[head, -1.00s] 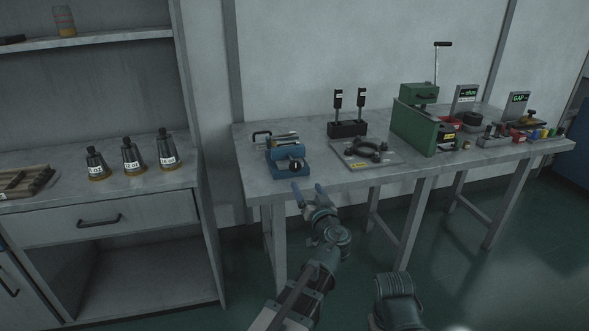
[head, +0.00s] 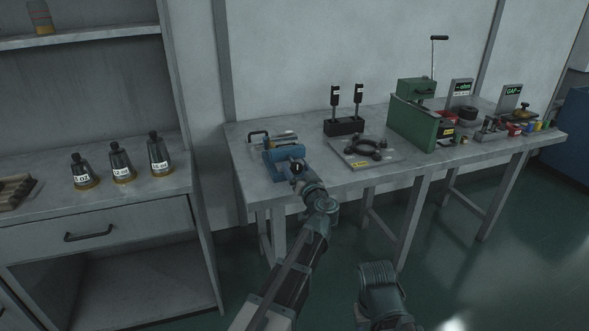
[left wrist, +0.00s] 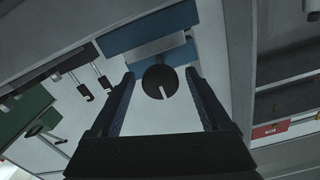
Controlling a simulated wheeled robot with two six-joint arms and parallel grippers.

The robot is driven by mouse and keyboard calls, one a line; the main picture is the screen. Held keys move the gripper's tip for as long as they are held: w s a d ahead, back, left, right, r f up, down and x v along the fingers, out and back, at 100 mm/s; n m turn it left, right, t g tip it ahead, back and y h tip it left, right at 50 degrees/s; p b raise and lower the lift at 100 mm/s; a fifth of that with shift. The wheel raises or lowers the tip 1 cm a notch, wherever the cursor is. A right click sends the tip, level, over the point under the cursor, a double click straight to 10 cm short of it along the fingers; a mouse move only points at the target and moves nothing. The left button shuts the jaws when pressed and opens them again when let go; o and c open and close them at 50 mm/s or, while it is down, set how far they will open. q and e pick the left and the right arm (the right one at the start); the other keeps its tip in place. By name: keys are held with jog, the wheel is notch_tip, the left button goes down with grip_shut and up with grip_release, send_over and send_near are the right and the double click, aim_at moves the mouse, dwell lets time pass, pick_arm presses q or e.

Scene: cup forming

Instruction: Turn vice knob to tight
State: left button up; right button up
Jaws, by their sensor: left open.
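The blue vice (head: 276,160) sits at the left front corner of the grey workbench. Its round dark knob (head: 297,168) faces the bench's front edge. In the left wrist view the knob (left wrist: 153,76) has a white line pointing down in the picture, and the blue vice body (left wrist: 150,28) lies behind it. My left gripper (head: 299,176) is open at the knob. In the left wrist view its two fingers (left wrist: 159,76) stand on either side of the knob, with gaps visible. My right gripper is not in view.
A plate with a dark ring (head: 365,150), a black block with two upright levers (head: 344,127) and a green press (head: 412,125) stand right of the vice on the workbench (head: 330,178).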

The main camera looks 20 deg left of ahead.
pick_arm(q)
jog(key=shift+c, duration=0.3)
grip_shut()
jog(key=shift+m, duration=0.3)
